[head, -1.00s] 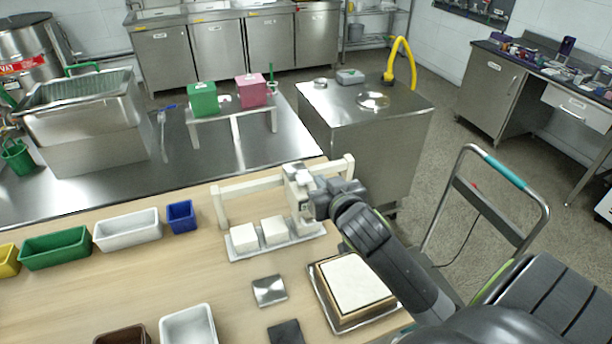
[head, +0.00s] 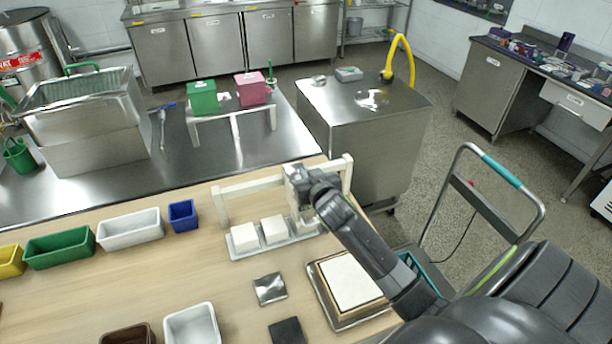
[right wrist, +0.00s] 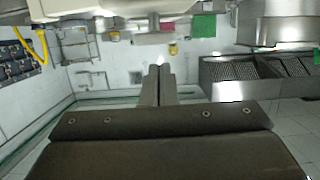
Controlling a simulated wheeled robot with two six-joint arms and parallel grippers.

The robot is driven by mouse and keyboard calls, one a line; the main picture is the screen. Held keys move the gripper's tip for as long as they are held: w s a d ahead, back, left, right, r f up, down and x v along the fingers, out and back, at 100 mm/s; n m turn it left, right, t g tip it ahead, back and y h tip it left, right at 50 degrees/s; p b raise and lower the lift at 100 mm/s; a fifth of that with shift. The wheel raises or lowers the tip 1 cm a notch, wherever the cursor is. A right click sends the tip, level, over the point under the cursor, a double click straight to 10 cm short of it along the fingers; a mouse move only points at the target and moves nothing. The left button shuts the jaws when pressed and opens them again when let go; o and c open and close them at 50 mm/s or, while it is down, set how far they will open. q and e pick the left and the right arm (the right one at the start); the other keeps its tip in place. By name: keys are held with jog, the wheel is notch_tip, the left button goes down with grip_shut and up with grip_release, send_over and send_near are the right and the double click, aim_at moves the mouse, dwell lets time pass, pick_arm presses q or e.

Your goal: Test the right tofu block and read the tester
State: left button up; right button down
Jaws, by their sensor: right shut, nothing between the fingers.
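Two white tofu blocks, the left one (head: 244,237) and the middle one (head: 274,229), sit on a pale tray (head: 262,250) in the head view. The tray's right end, with the right block's place, is largely covered by the tester and my arm. The white tester (head: 294,176) stands on a cream rail frame (head: 250,186) above that end. My right gripper (head: 300,177) is at the tester; its fingertips are hard to make out there. In the right wrist view its fingers (right wrist: 159,70) are together and empty. No tester reading is legible. My left gripper is out of view.
A board with a white slab (head: 349,280) lies right of the tray. A metal plate (head: 269,288) and a dark plate (head: 287,331) lie in front. White (head: 131,230), green (head: 60,248) and blue (head: 183,215) bins stand to the left. Bare wood lies between.

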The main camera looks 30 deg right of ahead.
jog(key=shift+f, duration=0.8)
jog(key=shift+f+b, duration=0.8)
jog(key=shift+f, duration=0.35)
jog(key=shift+s, duration=0.1)
